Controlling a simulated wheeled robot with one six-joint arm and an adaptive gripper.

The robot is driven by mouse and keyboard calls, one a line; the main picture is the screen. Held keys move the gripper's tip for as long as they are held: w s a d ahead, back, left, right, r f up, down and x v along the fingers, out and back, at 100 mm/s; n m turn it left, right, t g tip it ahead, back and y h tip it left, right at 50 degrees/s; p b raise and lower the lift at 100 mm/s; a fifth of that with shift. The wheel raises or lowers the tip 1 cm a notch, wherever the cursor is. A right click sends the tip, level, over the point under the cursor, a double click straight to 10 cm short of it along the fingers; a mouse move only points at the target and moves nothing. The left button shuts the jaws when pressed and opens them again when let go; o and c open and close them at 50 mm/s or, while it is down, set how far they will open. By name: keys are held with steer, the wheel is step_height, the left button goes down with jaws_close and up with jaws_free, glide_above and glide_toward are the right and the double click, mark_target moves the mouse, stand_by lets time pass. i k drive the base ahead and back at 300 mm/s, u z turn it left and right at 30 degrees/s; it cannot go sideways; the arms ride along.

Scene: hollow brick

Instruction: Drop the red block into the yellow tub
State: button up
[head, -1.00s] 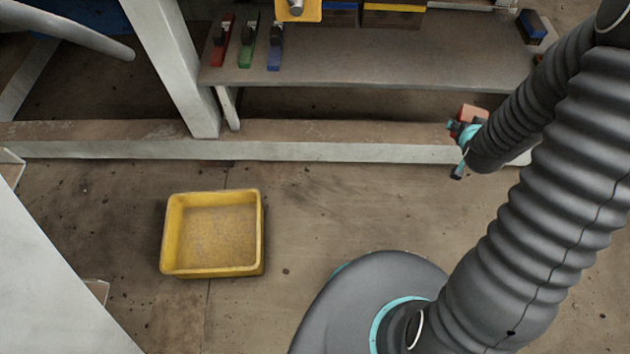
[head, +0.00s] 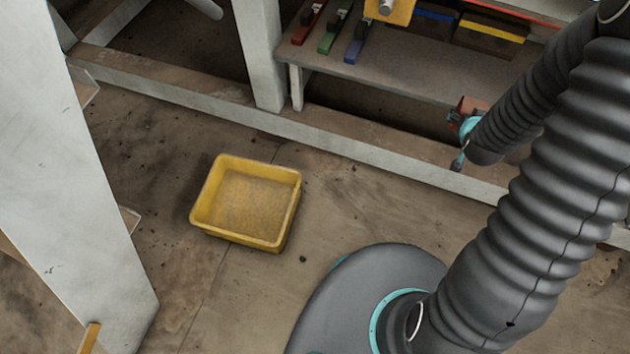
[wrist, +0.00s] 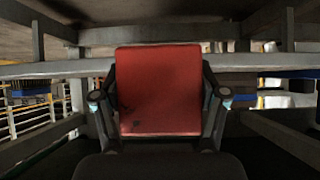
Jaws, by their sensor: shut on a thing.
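The red block (wrist: 158,90) fills the middle of the wrist view, with a finger of my gripper (wrist: 160,103) on each side of it. My gripper is shut on the block. In the head view the red block (head: 470,104) shows small at the end of my arm, partly hidden by my gripper (head: 464,130). The yellow tub (head: 198,212) stands upright on the floor, left of the middle in the head view, and looks empty. My gripper and the block are up and to the right of the tub, well apart from it.
A low shelf (head: 400,75) at the top holds red, green and blue tools and dark boxes. A pale beam (head: 330,140) runs below it, behind the tub. A white post (head: 262,55) and a pale panel (head: 70,190) stand at the left. Floor around the tub is clear.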

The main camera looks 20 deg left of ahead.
mark_target(256, 206)
steer(key=z, duration=1)
steer(key=k, duration=1.95)
steer(key=u, duration=1.15)
steer(key=i, duration=0.45)
